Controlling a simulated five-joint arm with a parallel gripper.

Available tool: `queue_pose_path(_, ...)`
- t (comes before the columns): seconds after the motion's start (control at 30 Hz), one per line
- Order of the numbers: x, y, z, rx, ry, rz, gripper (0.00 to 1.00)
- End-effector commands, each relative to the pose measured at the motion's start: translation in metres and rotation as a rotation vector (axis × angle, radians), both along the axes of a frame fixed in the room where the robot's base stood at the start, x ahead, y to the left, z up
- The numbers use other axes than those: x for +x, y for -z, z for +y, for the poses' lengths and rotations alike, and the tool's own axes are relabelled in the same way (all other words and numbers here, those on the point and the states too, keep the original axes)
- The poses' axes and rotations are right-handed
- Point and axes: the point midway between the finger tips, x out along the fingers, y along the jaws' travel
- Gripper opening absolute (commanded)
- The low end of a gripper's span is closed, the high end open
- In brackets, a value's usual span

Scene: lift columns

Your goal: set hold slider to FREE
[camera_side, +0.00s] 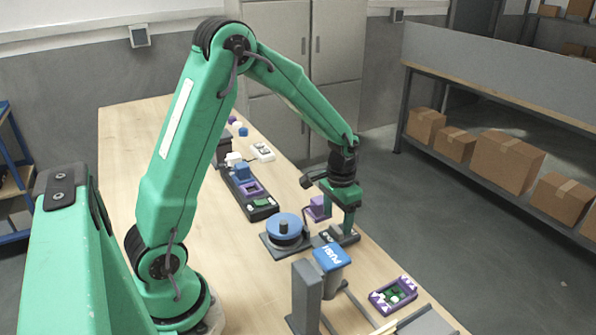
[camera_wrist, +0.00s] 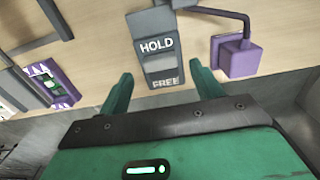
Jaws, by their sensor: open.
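The hold slider panel (camera_wrist: 178,52) is a dark grey plate in the wrist view. It carries white HOLD lettering, a light grey patch below that, and FREE lettering nearest my gripper. A thicker dark grey block (camera_wrist: 150,20) sits at its HOLD end; I cannot tell whether it is the sliding part. My gripper (camera_wrist: 162,78) is open, its two green fingers apart on either side of the FREE end, with nothing visible between them. In the side view my gripper (camera_side: 347,222) points down over the panel (camera_side: 348,238), partly hiding it; contact cannot be told.
A purple box (camera_wrist: 240,55) on a dark cable stands close beside the panel. A blue round knob (camera_side: 285,225) and a blue PUSH flap (camera_side: 332,257) are nearby. A purple tray (camera_side: 393,296) lies near the table's right edge. Bare wood lies on the table's left (camera_side: 130,160).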

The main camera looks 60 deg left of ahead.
Motion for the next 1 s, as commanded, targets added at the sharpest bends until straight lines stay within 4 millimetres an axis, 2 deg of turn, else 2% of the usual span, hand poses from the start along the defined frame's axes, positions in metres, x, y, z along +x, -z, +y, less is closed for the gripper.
queue_pose_path(0.1, -0.001, 0.015, 0.0, 0.0, 0.0, 0.003, 0.65)
queue_pose_path(0.3, -0.001, 0.029, 0.0, 0.0, 0.0, 0.002, 0.65)
queue_pose_path(0.67, 0.0, 0.033, 0.0, 0.0, 0.0, 0.0, 0.65)
queue_pose_path(0.9, 0.0, 0.032, 0.0, 0.0, 0.0, 0.0, 0.18)
queue_pose_path(1.0, 0.0, 0.032, 0.0, 0.0, 0.0, 0.0, 0.03)
